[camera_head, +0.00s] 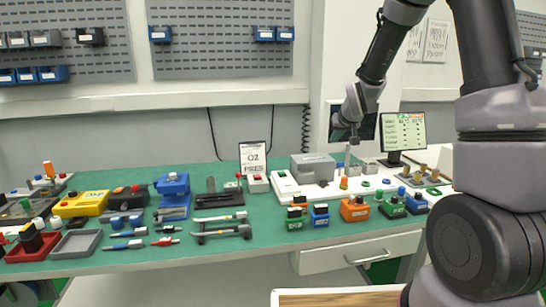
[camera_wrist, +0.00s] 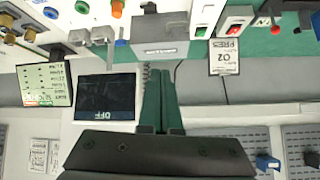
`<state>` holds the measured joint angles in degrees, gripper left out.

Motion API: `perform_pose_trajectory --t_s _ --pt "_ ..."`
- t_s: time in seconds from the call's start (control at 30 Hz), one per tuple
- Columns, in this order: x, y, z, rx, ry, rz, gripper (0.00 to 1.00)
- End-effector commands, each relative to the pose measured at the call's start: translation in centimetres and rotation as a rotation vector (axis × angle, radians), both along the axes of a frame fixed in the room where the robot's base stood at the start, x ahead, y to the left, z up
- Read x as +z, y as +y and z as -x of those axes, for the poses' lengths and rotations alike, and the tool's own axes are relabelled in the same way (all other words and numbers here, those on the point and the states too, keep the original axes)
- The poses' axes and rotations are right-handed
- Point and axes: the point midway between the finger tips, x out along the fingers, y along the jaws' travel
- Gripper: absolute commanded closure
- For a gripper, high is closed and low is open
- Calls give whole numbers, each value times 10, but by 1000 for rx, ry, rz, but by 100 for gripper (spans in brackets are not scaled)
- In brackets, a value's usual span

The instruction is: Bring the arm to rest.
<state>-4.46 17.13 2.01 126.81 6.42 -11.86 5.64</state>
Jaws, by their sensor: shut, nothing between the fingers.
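My gripper (camera_head: 353,138) hangs from my raised arm at the right of the head view. It is in the air above the back of the green bench (camera_head: 270,225), in front of the dark monitor (camera_head: 368,125). In the wrist view, which looks upside down, the two fingers of my gripper (camera_wrist: 160,75) lie close together with nothing between them. The dark monitor also shows beside the fingers (camera_wrist: 104,97). The grey box (camera_head: 313,167) stands on the bench, lower and to the left of my gripper.
A lit screen (camera_head: 403,132) stands at the right rear. Several small coloured blocks, a white sign (camera_head: 253,156), clamps and a yellow case (camera_head: 82,204) crowd the bench. A drawer (camera_head: 357,252) sticks out below its front edge. Pegboards line the wall.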

Motion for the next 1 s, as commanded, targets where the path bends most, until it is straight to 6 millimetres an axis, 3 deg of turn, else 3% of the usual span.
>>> perform_pose_trajectory --t_s 0.03,0.2,0.5,0.7,0.8,1.0 --pt "27 -6 15 -20 2 -14 100" --pt "87 -20 75 -83 52 -66 100" --pt "157 -33 204 -173 137 -181 100" --pt "175 -31 286 -208 188 -260 100" --pt "177 -29 314 -218 209 -288 100" --pt "177 -26 337 -225 229 -314 100"
